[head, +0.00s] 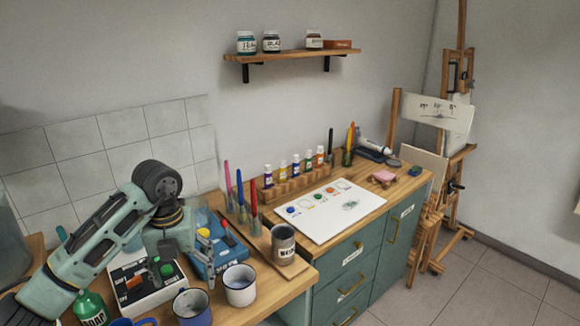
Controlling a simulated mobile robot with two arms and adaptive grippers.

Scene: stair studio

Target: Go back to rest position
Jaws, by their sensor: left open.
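My left arm comes in from the left and bends down at a dark wrist joint. My left gripper (182,276) points down over the near left end of the wooden counter (295,285), with its fingers spread and nothing visible between them. It is above or close to a white box with a red and a green button (140,298) and a blue case (205,262). The arm and gripper partly hide both. I cannot tell whether a finger touches either one. My right gripper is not in view.
A white mug (240,288) and a dark blue mug (192,308) stand just right of the gripper. A green soap bottle (91,308) is near the arm. A labelled can (283,245), brushes and a white paint sheet (330,218) lie farther right. A shelf (290,56) hangs above.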

